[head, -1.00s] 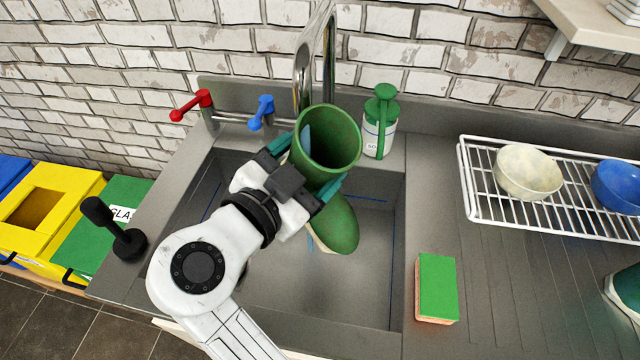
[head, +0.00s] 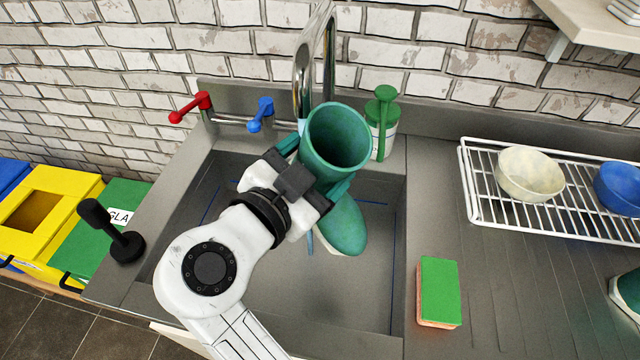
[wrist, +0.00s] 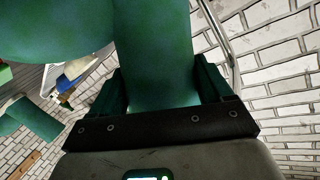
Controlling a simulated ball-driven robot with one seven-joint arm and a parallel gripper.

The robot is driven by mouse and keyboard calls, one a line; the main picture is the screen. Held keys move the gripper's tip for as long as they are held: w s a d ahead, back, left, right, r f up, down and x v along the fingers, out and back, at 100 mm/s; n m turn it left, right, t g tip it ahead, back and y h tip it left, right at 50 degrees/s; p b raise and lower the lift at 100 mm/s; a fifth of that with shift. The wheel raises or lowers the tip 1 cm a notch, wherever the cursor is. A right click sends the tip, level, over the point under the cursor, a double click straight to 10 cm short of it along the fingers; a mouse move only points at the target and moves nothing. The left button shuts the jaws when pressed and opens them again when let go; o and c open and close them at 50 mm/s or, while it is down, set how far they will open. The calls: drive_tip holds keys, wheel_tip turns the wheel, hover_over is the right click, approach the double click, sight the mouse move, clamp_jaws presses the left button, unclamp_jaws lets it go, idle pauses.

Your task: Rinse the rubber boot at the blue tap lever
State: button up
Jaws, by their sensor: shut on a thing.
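My gripper (head: 318,167) is shut on the shaft of the rubber boot (head: 338,135). The boot is upright, opening up, toe pointing down toward the front, held over the sink (head: 280,285) beside the tap spout (head: 303,75). Its surface looks bluish green. The wrist view shows the boot shaft (wrist: 155,55) between the fingers. The blue tap lever (head: 261,114) stands behind the sink, left of the spout, apart from my gripper. A thin bluish streak (head: 310,241), looking like water, shows at the boot's left side; the spout's mouth is partly hidden.
A red lever (head: 190,107) is left of the blue one. A sponge (head: 438,290), a rack (head: 480,200) with bowls and another boot (head: 628,292) are right. A black-handled object (head: 113,232) stands left of the sink.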

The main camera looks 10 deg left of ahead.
drive_tip(key=shift+s+d, duration=0.75)
drive_tip(key=shift+s, duration=0.3)
drive_tip(key=shift+s+d, duration=0.75)
drive_tip(key=shift+s, duration=0.25)
drive_tip(key=shift+s+d, duration=0.75)
drive_tip(key=shift+s, duration=0.3)
drive_tip(key=shift+r, duration=0.1)
drive_tip(key=s+d+r+p, duration=0.1)
drive_tip(key=s+d+r, duration=0.2)
drive_tip(key=s, duration=0.1)
drive_tip(key=shift+r+p, duration=0.4)
idle(0.3)
drive_tip(key=shift+s, duration=0.1)
